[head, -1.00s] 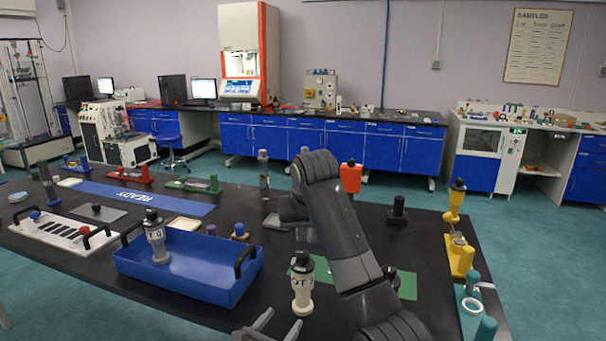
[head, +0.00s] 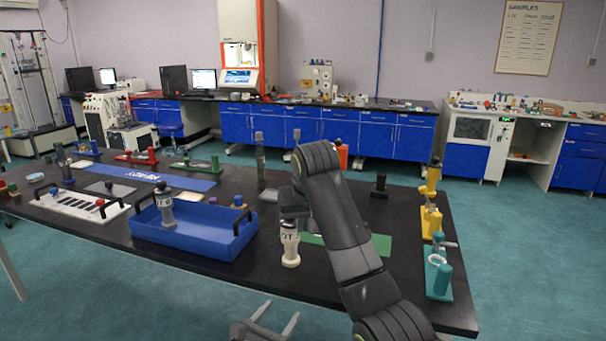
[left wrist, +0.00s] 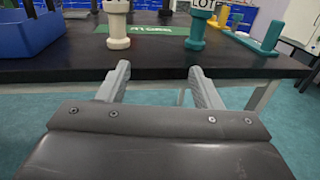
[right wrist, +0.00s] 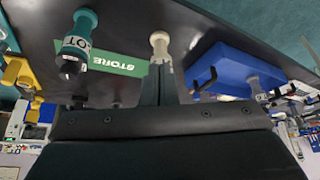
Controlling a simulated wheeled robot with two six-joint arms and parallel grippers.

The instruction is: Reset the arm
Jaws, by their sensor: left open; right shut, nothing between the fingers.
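My left gripper (head: 265,328) is open and empty, low in the head view in front of the table's near edge. In the left wrist view its two fingers (left wrist: 160,85) stand apart with nothing between them. My right arm rises from the lower right over the table and bends down. Its gripper (head: 292,213) is partly hidden near a cream stamp-like piece (head: 290,246); I cannot tell in the head view whether they touch. In the right wrist view the right fingers (right wrist: 158,85) are together and empty, with the cream piece (right wrist: 159,44) beyond them.
A blue tray (head: 190,240) with a grey labelled piece stands left of the right gripper. A green mat (head: 381,244) lies behind the arm. Yellow (head: 428,220) and teal (head: 438,278) stands line the table's right end. The floor (head: 540,270) on the right is clear.

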